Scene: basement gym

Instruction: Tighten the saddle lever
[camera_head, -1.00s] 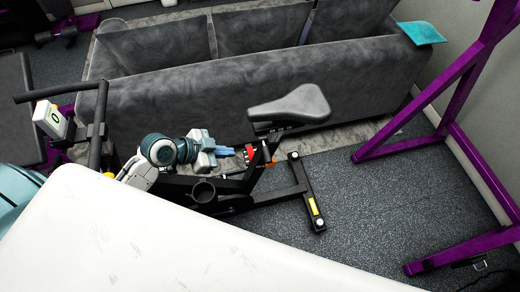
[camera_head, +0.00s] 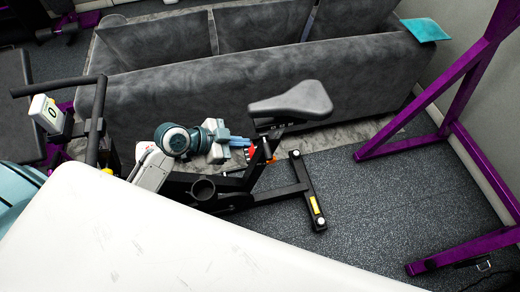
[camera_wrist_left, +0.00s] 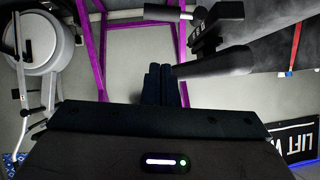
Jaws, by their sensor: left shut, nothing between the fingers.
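The exercise bike stands mid-picture in the head view, with its dark grey saddle (camera_head: 291,101) on a black post. A small red part (camera_head: 252,153), which looks like the saddle lever, shows below the saddle by the post and is partly hidden. My left gripper (camera_head: 245,141) is shut and empty, its light blue fingertips just left of the post, close to the red part. I cannot tell whether they touch. In the left wrist view the shut fingers (camera_wrist_left: 160,84) show dark, with black bars at the upper right. My right gripper is not in view.
A grey sofa (camera_head: 200,88) stands close behind the bike. The bike's handlebar (camera_head: 95,120) and rear floor bar (camera_head: 308,190) flank the arm. A purple rack (camera_head: 450,100) is at the right. The dark floor between rack and bike is clear.

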